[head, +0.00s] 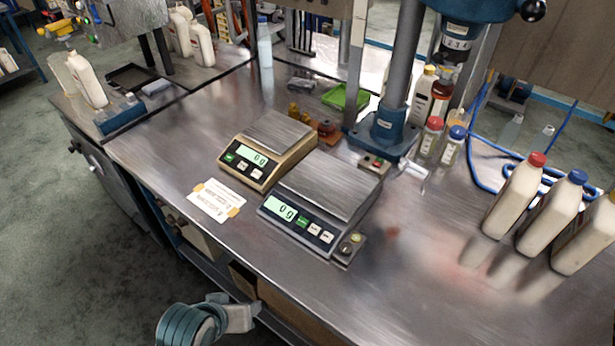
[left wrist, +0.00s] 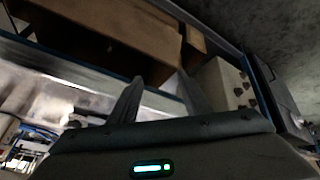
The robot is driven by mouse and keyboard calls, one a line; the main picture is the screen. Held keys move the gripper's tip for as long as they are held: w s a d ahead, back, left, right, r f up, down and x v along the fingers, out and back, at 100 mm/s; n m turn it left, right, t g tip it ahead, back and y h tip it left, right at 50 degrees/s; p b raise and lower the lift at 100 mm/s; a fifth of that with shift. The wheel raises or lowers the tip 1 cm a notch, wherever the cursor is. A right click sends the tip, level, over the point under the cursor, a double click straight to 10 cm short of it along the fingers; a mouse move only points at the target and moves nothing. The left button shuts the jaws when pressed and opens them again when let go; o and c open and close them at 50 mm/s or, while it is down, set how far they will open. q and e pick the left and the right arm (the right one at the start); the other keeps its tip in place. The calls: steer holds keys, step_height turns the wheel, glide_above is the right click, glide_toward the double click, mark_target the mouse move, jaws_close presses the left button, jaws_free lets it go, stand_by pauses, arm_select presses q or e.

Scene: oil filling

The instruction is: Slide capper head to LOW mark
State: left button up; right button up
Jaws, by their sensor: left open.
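The capper head (head: 465,10), a blue body, is at the top right of the head view, partly cut off by the frame. A dark chuck (head: 448,75) hangs below it over small bottles. A black knob (head: 533,10) is at its right. The head sits on a grey column (head: 405,65) rising from a blue base (head: 385,132). I cannot make out a LOW mark. My left gripper (left wrist: 160,80) shows in the left wrist view, open and empty, with its two fingers apart, pointing toward the bench underside. It is away from the capper. My right gripper is out of view.
Two scales, a gold one (head: 265,160) and a dark one (head: 300,220), stand on the steel bench left of the capper base. Several white bottles (head: 515,200) stand at the right. A green tray (head: 346,97) lies behind.

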arm_select(q)
steer(key=w+d+r+n+t+h, duration=0.1)
steer(key=w+d+r+n+t, duration=0.1)
steer(key=w+d+r, duration=0.45)
steer(key=w+d+r+n+t+h, duration=0.2)
steer(key=w+d+r, duration=0.2)
steer(key=w+r, duration=0.5)
steer(key=w+d+r+n+t+h, duration=0.1)
steer(key=w+d+r+n+t, duration=0.1)
steer(key=w+d+r, duration=0.6)
steer(key=d+r+n+t+h, duration=0.1)
steer(key=d+r, duration=0.3)
steer(key=r, duration=0.7)
steer(key=d+r+n+t+h, duration=0.1)
steer(key=d+r, duration=0.4)
steer(key=r, duration=0.6)
steer(key=s+d+r+n+t+h, duration=0.1)
steer(key=d+r, duration=0.3)
steer(key=r, duration=0.7)
steer(key=shift+d+r+n+h, duration=0.15)
steer(key=shift+r+n+h, duration=0.25)
steer(key=shift+n+h, duration=0.3)
steer(key=shift+d, duration=0.1)
steer(key=x, duration=1)
steer(key=shift+w+d, duration=0.2)
steer(key=shift+w, duration=0.15)
